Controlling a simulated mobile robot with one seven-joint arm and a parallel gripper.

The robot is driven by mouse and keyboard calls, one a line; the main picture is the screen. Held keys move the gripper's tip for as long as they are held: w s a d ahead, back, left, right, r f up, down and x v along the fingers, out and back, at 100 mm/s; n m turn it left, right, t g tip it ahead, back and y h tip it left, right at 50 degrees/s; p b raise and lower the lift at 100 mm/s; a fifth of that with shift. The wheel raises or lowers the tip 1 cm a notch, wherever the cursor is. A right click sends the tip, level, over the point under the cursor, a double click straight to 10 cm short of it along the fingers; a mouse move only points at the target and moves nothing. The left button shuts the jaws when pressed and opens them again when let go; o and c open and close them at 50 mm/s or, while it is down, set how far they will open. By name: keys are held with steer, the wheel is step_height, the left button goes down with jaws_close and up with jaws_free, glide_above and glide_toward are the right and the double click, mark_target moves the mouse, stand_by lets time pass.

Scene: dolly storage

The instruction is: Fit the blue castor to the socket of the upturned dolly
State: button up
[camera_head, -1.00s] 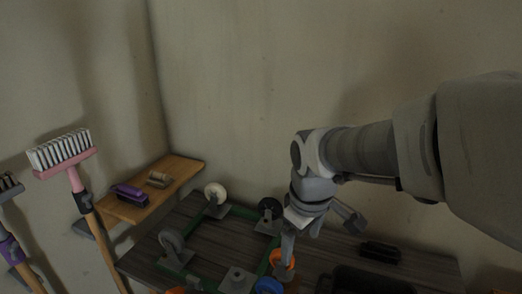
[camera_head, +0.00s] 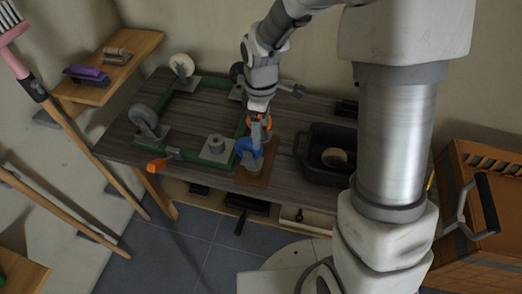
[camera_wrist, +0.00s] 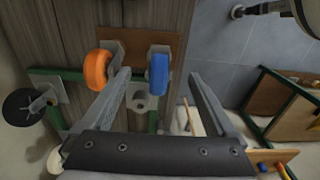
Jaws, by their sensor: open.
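The blue castor (camera_head: 249,152) stands on a brown board (camera_head: 267,160) at the table's front, beside the upturned dolly's green frame (camera_head: 185,91). An orange castor (camera_head: 266,122) stands just behind it, partly hidden by my gripper. The socket (camera_head: 217,143) is on a grey plate at the dolly's front right corner. It also shows in the wrist view (camera_wrist: 141,102). My gripper (camera_head: 257,112) is open, above the castors. In the wrist view the blue wheel (camera_wrist: 158,72) appears between my two fingers, with the orange wheel (camera_wrist: 97,72) left of them. I cannot tell whether the fingers surround the blue castor.
The dolly's other corners carry a cream wheel (camera_head: 181,64), a grey wheel (camera_head: 143,118) and a dark wheel (camera_head: 237,72). A black bin (camera_head: 312,172) holding a round item stands right of the board. An orange-tipped object (camera_head: 157,165) sits at the table's front edge.

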mark_target(261, 155)
step_height(261, 155, down, 12)
steer(key=shift+r+b, duration=0.1)
steer(key=shift+b, duration=1.05)
jaws_close()
